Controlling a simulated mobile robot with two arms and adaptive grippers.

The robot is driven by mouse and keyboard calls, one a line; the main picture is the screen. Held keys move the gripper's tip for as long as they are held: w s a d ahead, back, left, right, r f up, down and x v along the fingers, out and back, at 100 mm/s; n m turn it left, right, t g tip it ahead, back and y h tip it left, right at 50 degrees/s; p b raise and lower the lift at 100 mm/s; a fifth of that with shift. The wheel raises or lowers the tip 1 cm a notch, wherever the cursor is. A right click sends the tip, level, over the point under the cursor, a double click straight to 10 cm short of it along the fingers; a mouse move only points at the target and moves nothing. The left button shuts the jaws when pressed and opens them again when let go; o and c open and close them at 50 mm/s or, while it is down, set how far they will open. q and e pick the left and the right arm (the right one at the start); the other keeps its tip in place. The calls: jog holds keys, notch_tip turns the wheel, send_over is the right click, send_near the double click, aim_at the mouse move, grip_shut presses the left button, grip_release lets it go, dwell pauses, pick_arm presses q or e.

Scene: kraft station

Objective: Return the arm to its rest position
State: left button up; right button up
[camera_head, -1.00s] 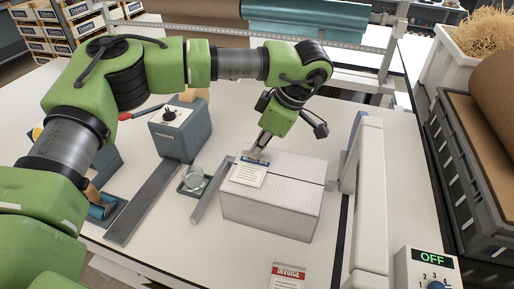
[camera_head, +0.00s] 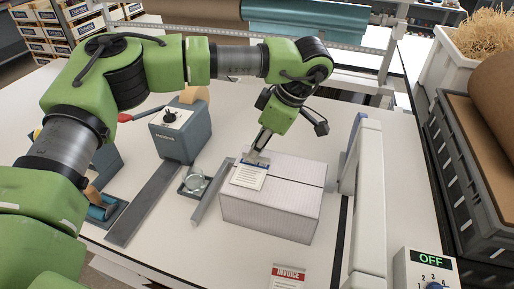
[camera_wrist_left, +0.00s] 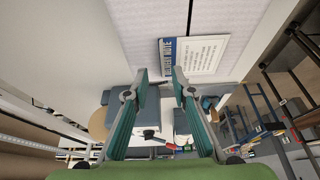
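My left arm comes in from the left in the head view and reaches over a white ribbed carton (camera_head: 280,208). Its gripper (camera_head: 258,156) points down at the carton's top, beside a white label (camera_head: 249,177) with a blue band that lies there. In the left wrist view the gripper (camera_wrist_left: 159,72) has its two fingers apart with nothing held between them. The label (camera_wrist_left: 200,56) shows just beyond the right fingertip; whether they touch I cannot tell. My right arm and gripper are not in view.
A white upright post unit (camera_head: 369,200) stands close to the carton's right. Left of it are a metal bar (camera_head: 211,192), a small dish (camera_head: 193,184) and a grey-blue device (camera_head: 181,137). An invoice slip (camera_head: 288,276) lies in front.

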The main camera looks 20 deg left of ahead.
pick_arm(q)
jog(key=shift+r+p, duration=0.7)
jog(key=shift+r, duration=0.95)
